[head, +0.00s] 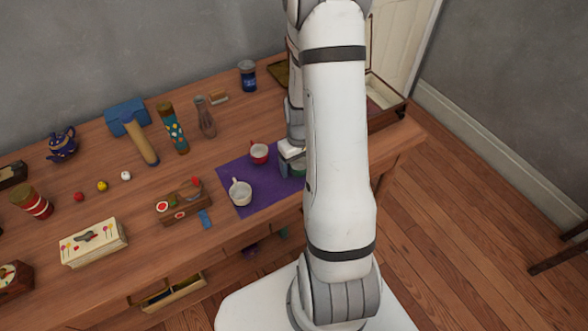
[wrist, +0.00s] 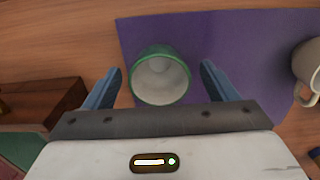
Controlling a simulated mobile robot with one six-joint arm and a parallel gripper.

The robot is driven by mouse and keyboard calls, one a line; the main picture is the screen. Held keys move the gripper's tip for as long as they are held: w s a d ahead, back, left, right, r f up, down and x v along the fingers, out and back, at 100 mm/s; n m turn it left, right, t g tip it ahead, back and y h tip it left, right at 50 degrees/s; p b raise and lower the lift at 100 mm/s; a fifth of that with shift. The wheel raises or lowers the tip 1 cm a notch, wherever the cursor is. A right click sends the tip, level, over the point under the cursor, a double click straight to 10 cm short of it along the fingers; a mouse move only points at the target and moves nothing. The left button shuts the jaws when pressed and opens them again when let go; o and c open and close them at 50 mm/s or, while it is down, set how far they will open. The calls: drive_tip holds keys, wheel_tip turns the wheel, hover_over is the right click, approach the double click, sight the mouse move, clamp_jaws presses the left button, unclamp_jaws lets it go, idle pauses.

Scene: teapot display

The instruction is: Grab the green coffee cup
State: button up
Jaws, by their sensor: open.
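The green coffee cup (wrist: 160,78) stands on the purple mat (wrist: 225,50) in the wrist view, with a green rim and a pale inside. My gripper (wrist: 161,67) is open, with one blue-grey finger on each side of the cup and a gap on both sides. In the head view my gripper (head: 290,156) is over the right part of the mat, and my arm hides much of that area. No handle of the green cup is visible.
A white cup (head: 241,192) and a red cup (head: 259,152) stand on the mat to the left. An open case (head: 385,112) stands at the right end of the table.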

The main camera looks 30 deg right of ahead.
drive_tip(key=shift+f, duration=0.25)
drive_tip(key=shift+c, duration=0.2)
drive_tip(key=c, duration=1)
